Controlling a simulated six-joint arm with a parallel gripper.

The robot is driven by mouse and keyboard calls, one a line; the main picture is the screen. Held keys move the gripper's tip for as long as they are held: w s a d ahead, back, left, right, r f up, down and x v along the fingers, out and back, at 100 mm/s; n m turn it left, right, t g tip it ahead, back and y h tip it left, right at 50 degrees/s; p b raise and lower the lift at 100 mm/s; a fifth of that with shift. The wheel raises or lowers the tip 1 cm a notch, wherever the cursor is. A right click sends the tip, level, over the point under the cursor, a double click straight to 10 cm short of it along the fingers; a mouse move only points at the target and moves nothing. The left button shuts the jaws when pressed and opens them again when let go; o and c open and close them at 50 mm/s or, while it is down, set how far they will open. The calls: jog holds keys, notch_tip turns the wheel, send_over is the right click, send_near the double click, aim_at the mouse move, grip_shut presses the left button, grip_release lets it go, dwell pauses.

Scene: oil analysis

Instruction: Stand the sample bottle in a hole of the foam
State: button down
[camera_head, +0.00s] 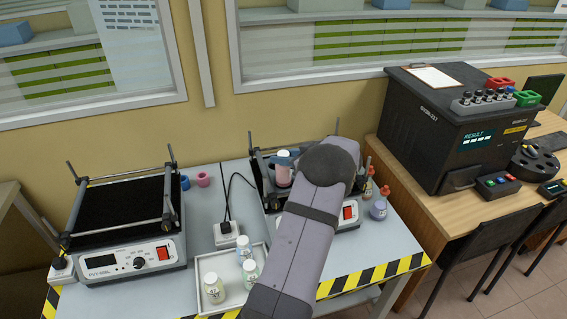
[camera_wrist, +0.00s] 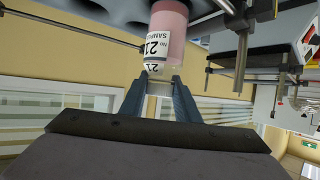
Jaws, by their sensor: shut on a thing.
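The sample bottle (camera_head: 284,176) has pink contents and a white cap, and is roughly upright over the right-hand shaker. In the wrist view the bottle (camera_wrist: 169,24) shows a white label reading 21. My gripper (camera_head: 284,158) is shut on its cap end; the fingers also show in the wrist view (camera_wrist: 160,88). Dark foam with round holes (camera_wrist: 118,10) lies beyond the bottle. The bottle's lower end is cut off in the wrist view, so I cannot tell whether it is in a hole. My arm hides much of the right shaker (camera_head: 347,213).
A left shaker (camera_head: 130,262) has a black top and posts. A white tray (camera_head: 203,262) holds three capped bottles. Small bottles (camera_head: 380,205) stand right of the right shaker. Thin posts (camera_wrist: 241,60) rise near the held bottle. A dark analyser (camera_head: 440,130) stands on the right desk.

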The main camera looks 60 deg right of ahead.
jog(key=shift+f, duration=1.3)
jog(key=shift+f, duration=0.2)
jog(key=c, duration=1.4)
grip_release()
jog(key=shift+o, duration=0.2)
jog(key=shift+r, duration=0.1)
jog(key=shift+r, duration=0.1)
jog(key=b+v, duration=0.2)
jog(key=v, duration=1)
jog(key=shift+w, duration=0.1)
